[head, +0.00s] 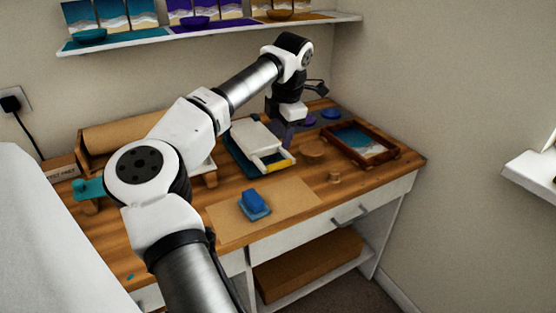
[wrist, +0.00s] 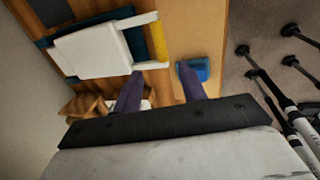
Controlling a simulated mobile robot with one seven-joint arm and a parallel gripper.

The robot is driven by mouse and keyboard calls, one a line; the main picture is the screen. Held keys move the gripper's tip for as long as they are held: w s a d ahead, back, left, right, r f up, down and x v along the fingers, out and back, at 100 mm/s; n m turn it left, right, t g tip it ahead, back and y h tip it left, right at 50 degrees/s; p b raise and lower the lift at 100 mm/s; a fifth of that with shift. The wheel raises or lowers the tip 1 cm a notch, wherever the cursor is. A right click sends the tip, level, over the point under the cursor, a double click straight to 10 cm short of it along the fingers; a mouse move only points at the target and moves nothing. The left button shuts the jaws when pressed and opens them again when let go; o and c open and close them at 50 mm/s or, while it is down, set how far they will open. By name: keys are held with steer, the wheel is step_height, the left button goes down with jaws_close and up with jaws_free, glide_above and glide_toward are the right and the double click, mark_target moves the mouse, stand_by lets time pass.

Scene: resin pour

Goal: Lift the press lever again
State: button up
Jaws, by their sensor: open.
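The press is a white plate (head: 256,139) on a dark teal base (head: 236,158); the plate also shows in the wrist view (wrist: 92,50). Its lever has white side arms and a yellow bar (head: 279,166) at the front right. The bar looks low, close to the base. In the wrist view, the yellow bar (wrist: 157,42) lies just beyond my fingertips. My gripper (head: 284,140) is open and empty, with purple fingers pointing down by the right side of the press. In the wrist view, my gripper (wrist: 158,72) has a clear gap between its fingers. Contact with the bar is not visible.
A blue block (head: 254,200) sits on a brown sheet (head: 290,212) in front. A brown roll (head: 128,134) lies left.

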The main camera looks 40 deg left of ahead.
mark_target(278, 163)
steer(key=p+x, duration=0.1)
steer(key=x, duration=0.9)
steer(key=shift+f, duration=0.2)
jaws_close()
